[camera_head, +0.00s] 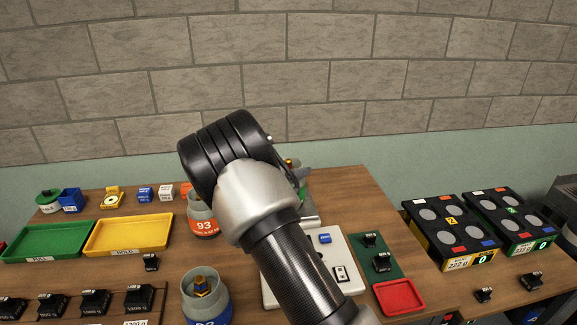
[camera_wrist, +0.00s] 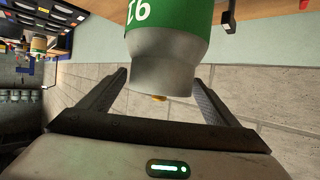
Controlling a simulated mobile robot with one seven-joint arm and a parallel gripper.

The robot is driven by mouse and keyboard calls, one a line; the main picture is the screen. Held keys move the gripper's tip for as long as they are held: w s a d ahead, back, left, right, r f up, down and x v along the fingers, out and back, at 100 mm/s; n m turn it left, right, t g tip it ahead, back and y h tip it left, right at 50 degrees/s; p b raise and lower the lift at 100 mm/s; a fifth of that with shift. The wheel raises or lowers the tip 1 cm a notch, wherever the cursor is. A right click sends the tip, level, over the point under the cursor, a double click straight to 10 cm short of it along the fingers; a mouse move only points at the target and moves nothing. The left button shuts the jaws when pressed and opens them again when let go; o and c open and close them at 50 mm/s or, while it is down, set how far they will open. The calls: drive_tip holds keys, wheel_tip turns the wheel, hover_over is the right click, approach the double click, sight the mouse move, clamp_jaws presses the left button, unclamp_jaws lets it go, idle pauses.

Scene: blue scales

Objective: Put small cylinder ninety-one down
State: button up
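The small cylinder ninety-one (camera_wrist: 170,45) has a grey shoulder and a green band whose number appears upside down in the wrist view. Its base is outside that view. In the head view, my arm hides most of it; only part of a green-banded cylinder (camera_head: 303,192) shows behind my gripper (camera_head: 300,174). In the wrist view, the two fingers of my gripper (camera_wrist: 162,85) are well apart, one on each side of the cylinder's shoulder. Their tips run up to its edges, and I cannot tell whether they press on it. A small brass top shows between them.
Orange cylinder 93 (camera_head: 203,228) and a blue-banded cylinder (camera_head: 206,300) stand left of my arm. A green tray (camera_head: 50,238), a yellow tray (camera_head: 128,235) and a red tray (camera_head: 399,297) lie on the table. Black weights and two black racks (camera_head: 451,232) stand around. Bare wood shows at the back right.

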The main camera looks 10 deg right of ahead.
drive_tip(key=shift+r, duration=0.15)
drive_tip(key=v, duration=1.1)
wheel_tip(320, 180, up, 13)
drive_tip(key=a+n+t+y, duration=0.1)
drive_tip(key=n+t+y, duration=0.25)
drive_tip(key=y, duration=0.35)
drive_tip(key=s+a+r+n+y, duration=0.2)
drive_tip(key=s+r+y, duration=0.25)
drive_tip(key=s, duration=0.35)
drive_tip(key=s+d+f+n+g, duration=0.1)
drive_tip(key=s+d+f+g, duration=0.1)
drive_tip(key=s, duration=0.8)
drive_tip(key=s+d+f+n+g+h, duration=0.1)
drive_tip(key=s+d+f+g, duration=0.2)
drive_tip(key=s, duration=0.8)
drive_tip(key=s+d+f+n+g+h, duration=0.1)
drive_tip(key=s+d, duration=0.4)
drive_tip(key=s, duration=0.6)
drive_tip(key=shift+f+g+b, duration=0.3)
drive_tip(key=shift+f+g, duration=0.35)
drive_tip(key=shift+f, duration=0.25)
